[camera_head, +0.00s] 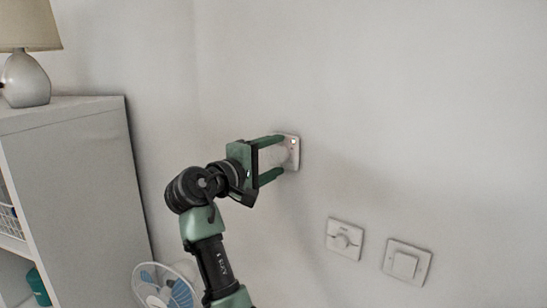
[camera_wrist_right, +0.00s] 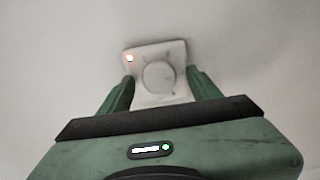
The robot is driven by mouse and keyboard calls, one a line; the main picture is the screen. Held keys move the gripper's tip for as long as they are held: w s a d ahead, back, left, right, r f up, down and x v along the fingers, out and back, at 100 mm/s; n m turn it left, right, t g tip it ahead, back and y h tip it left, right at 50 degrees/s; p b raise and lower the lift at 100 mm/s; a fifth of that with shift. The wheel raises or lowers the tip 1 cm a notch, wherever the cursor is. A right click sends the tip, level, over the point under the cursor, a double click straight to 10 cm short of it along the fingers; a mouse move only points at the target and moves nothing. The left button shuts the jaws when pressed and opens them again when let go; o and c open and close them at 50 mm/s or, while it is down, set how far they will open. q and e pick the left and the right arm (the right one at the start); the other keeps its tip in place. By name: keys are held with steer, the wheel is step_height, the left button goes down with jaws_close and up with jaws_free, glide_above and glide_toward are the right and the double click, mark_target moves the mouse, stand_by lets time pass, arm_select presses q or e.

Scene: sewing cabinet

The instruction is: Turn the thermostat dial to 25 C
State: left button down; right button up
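The thermostat (camera_head: 294,145) is a small pale square plate on the wall, partly hidden by my right gripper (camera_head: 282,154). In the right wrist view the thermostat plate (camera_wrist_right: 177,50) shows a lit orange-red lamp at its upper left and a round pale dial (camera_wrist_right: 158,77) in the middle. My right gripper (camera_wrist_right: 159,83) is open, with one green finger to each side of the dial and visible gaps between them. The fingertips are close to the plate; I cannot tell whether they touch it. The dial's marks are too small to read. My left gripper is not in view.
A grey cabinet (camera_head: 85,175) with a lamp (camera_head: 27,78) stands at left. A fan (camera_head: 165,287) is low beside my arm.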

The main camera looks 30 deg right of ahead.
steer(key=shift+a, duration=0.1)
steer(key=shift+s+a+f, duration=0.1)
steer(key=shift+a, duration=0.2)
steer(key=b+v, duration=0.2)
steer(key=v, duration=0.5)
steer(key=shift+b, duration=0.4)
